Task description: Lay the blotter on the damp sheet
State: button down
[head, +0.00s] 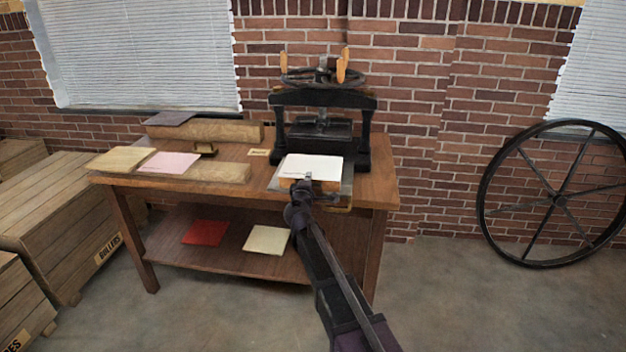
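A white sheet (318,165) lies on or just above the grey bed (346,184) in front of the black hand press; I cannot tell whether they touch. My gripper (308,177) is at the sheet's front edge, seen from behind. Its fingers are too small and too dark to show whether they grip the edge. A pink sheet (168,162) lies flat on a low wooden board at the table's left. No label shows which sheet is the blotter or which is damp.
The black press (322,132) stands at the table's back right. A tan stack (118,158) and a small brass-coloured object (204,149) are on the left. Red (205,233) and cream (268,239) sheets lie on the lower shelf.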

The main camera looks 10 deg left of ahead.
dwell(0.4)
jog(key=c, duration=0.7)
grip_release()
jog(key=shift+o, duration=0.9)
jog(key=shift+s, duration=0.15)
jog(key=s, duration=0.6)
dwell(0.4)
jog(key=shift+s+a, duration=0.1)
jog(key=shift+s+f, duration=0.1)
